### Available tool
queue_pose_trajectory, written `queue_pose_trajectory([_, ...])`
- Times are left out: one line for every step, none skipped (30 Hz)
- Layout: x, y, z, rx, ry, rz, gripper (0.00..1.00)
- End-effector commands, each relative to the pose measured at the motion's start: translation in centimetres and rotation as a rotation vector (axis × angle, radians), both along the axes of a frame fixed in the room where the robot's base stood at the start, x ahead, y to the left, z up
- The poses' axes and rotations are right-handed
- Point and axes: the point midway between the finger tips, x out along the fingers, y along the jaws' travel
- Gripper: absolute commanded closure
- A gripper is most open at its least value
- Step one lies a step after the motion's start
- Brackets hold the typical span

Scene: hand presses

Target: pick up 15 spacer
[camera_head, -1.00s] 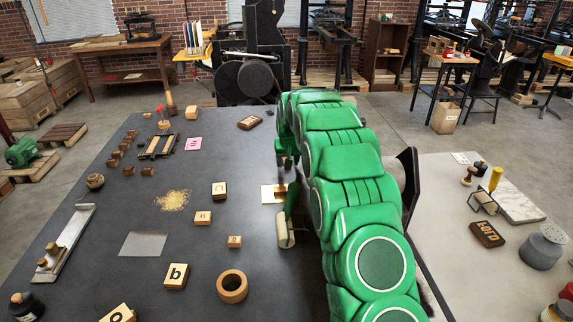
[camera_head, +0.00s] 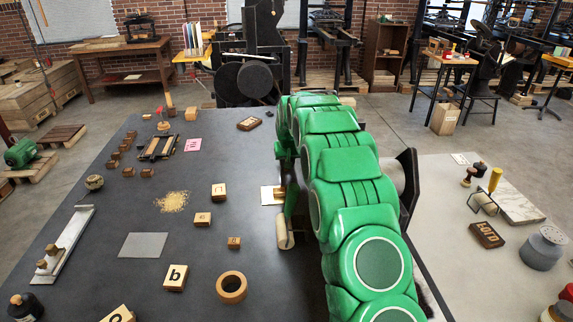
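I cannot read a "15" on anything, so I cannot tell which piece is the 15 spacer. Small wooden blocks lie on the dark table (camera_head: 95,225): a block with a dark mark (camera_head: 202,219), a smaller one (camera_head: 234,242) to its lower right, and a taller one (camera_head: 218,191) above. A small wooden piece (camera_head: 279,193) lies on a white card (camera_head: 267,197) beside my green arm, partly hidden. My arm reaches from the lower right toward the table's far right part. Its links hide my gripper's fingers and whatever is behind them.
A roller (camera_head: 284,232) lies close left of my arm. A pale side table (camera_head: 435,200) stands right.

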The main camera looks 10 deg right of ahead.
Motion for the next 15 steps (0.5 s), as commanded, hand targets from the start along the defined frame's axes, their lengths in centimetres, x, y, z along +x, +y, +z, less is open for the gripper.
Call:
queue_pose_trajectory([0.0, 0.0, 0.2, 0.0, -0.001, 0.0, 1.0])
queue_pose_trajectory([0.0, 0.0, 0.3, 0.0, -0.001, 0.0, 1.0])
queue_pose_trajectory([0.0, 0.0, 0.5, 0.0, -0.001, 0.0, 1.0])
queue_pose_trajectory([0.0, 0.0, 0.7, 0.0, -0.001, 0.0, 1.0])
queue_pose_trajectory([0.0, 0.0, 1.0, 0.0, -0.001, 0.0, 1.0])
queue_pose_trajectory([0.0, 0.0, 1.4, 0.0, -0.001, 0.0, 1.0])
queue_pose_trajectory([0.0, 0.0, 1.7, 0.0, -0.001, 0.0, 1.0])
queue_pose_trajectory([0.0, 0.0, 2.0, 0.0, -0.001, 0.0, 1.0])
queue_pose_trajectory([0.0, 0.0, 2.5, 0.0, -0.001, 0.0, 1.0])
queue_pose_trajectory([0.1, 0.0, 2.9, 0.0, -0.002, 0.0, 1.0])
queue_pose_trajectory([0.1, 0.0, 3.3, 0.0, -0.003, 0.0, 1.0])
queue_pose_trajectory([-0.2, 0.0, 3.5, 0.0, -0.002, 0.0, 1.0])
queue_pose_trajectory([-0.4, 0.0, 3.6, 0.0, -0.001, 0.0, 1.0])
queue_pose_trajectory([-0.5, 0.0, 3.8, 0.0, -0.001, 0.0, 1.0])
queue_pose_trajectory([-0.8, -0.1, 4.1, 0.0, -0.001, 0.0, 1.0])
